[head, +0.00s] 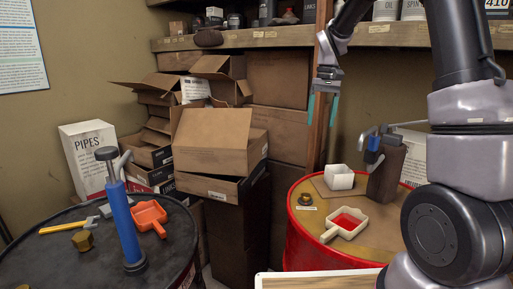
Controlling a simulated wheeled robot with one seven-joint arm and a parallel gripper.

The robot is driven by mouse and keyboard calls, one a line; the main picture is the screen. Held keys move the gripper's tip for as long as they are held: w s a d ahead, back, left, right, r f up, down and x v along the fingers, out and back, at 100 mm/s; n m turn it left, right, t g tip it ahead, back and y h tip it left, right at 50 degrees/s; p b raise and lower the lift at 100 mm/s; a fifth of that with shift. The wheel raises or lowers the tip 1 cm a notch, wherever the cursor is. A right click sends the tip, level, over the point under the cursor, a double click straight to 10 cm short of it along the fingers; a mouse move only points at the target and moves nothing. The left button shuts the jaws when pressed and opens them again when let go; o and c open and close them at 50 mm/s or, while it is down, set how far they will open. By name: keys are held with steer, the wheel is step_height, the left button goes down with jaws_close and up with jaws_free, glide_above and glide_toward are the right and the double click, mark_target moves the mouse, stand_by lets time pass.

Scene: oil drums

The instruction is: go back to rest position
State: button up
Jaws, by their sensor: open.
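My gripper (322,108) hangs from my arm at the upper middle right of the head view, with its teal fingers pointing down. The two fingers stand apart and nothing shows between them. It is in the air above the red drum (306,237), clear of the things on that drum's top. My arm comes down from the upper right and hides part of the shelf and wall there.
Cardboard boxes (212,140) stand behind.

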steer(key=s+d+r+m+t+y, duration=0.15)
steer(key=s+r+t, duration=0.25)
steer(key=s+r, duration=0.75)
steer(key=s+d+m+t, duration=0.2)
steer(key=s+t, duration=0.1)
steer(key=s, duration=1.1)
steer(key=shift+f+m+t, duration=0.25)
steer(key=shift+m+t, duration=0.1)
steer(key=shift+t, duration=0.05)
